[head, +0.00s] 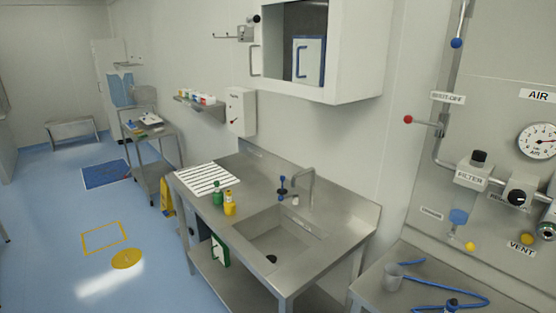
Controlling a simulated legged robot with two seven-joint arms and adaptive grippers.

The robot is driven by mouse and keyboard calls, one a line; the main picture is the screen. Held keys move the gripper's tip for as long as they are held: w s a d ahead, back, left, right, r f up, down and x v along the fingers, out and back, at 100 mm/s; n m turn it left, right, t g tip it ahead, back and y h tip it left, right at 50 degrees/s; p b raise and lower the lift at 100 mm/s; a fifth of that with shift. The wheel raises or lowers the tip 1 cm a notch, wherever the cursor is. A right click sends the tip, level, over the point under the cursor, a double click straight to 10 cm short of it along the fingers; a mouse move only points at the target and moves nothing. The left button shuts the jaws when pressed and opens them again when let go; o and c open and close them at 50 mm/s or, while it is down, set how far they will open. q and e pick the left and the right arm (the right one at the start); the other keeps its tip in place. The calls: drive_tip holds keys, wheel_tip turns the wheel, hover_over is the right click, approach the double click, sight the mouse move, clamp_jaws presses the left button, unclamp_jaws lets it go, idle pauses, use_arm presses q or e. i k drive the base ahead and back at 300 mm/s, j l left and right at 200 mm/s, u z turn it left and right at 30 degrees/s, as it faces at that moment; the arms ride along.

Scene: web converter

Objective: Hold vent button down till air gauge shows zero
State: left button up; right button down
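The air gauge (538,141) is a round white dial at the right edge of the head view, below the AIR sign (539,95). Its right side is cut off, and its reading is too small to tell. The VENT label (520,246) is low on the right of the wall panel. A small round yellow button (527,238) sits at the label's upper edge. Whether it is pressed cannot be told. Neither of my grippers is in view.
On the panel are a FILTER unit (472,177), a black knob (517,197) and a red-tipped lever (410,119). A sink counter (350,232) stands left; open blue floor lies beyond.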

sight(526, 238)
drive_tip(key=z, duration=1.4)
